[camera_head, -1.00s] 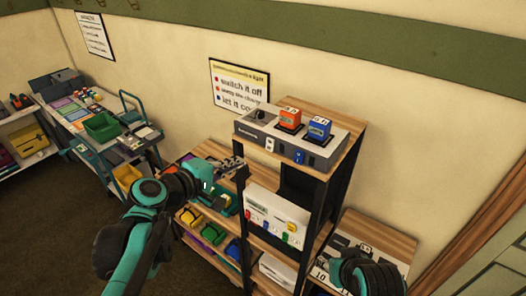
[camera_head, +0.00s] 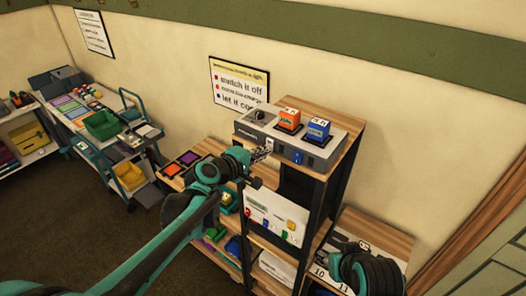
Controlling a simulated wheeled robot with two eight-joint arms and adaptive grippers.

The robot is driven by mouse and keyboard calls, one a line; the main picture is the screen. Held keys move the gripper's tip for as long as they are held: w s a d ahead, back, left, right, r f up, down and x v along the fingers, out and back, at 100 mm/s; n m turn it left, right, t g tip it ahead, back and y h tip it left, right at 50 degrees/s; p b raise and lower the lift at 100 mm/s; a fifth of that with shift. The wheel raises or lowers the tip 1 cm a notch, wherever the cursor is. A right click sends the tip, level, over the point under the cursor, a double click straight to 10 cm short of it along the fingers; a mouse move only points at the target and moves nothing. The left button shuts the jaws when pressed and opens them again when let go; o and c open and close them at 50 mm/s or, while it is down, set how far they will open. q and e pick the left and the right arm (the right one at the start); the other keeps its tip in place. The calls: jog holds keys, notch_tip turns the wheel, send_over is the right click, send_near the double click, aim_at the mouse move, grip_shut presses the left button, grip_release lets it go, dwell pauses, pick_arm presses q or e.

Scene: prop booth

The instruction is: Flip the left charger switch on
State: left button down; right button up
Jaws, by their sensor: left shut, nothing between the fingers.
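The grey charger (camera_head: 310,160) stands on top of the wooden shelf unit. An orange battery (camera_head: 288,119) sits in its left bay and a blue battery (camera_head: 318,129) in its right bay. The left charger switch (camera_head: 270,144) is on the front face, small and pale, partly covered by my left gripper. The right switch (camera_head: 297,158) is blue and in clear view. My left gripper (camera_head: 265,152) is shut and empty, its tips at or just in front of the left switch; I cannot tell if they touch. My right gripper (camera_head: 350,254) is low at the right, its fingers unclear.
A white panel unit (camera_head: 272,216) with coloured parts sits on the shelf below the charger. A wooden top (camera_head: 385,238) lies at the lower right. A cart with a green bin (camera_head: 103,124) stands at the left. A sign (camera_head: 239,83) hangs on the wall behind.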

pick_arm(q)
jog(key=shift+w+d+r, duration=0.15)
jog(key=shift+w+r, duration=0.05)
jog(key=shift+r, duration=0.45)
dwell(0.5)
dwell(0.4)
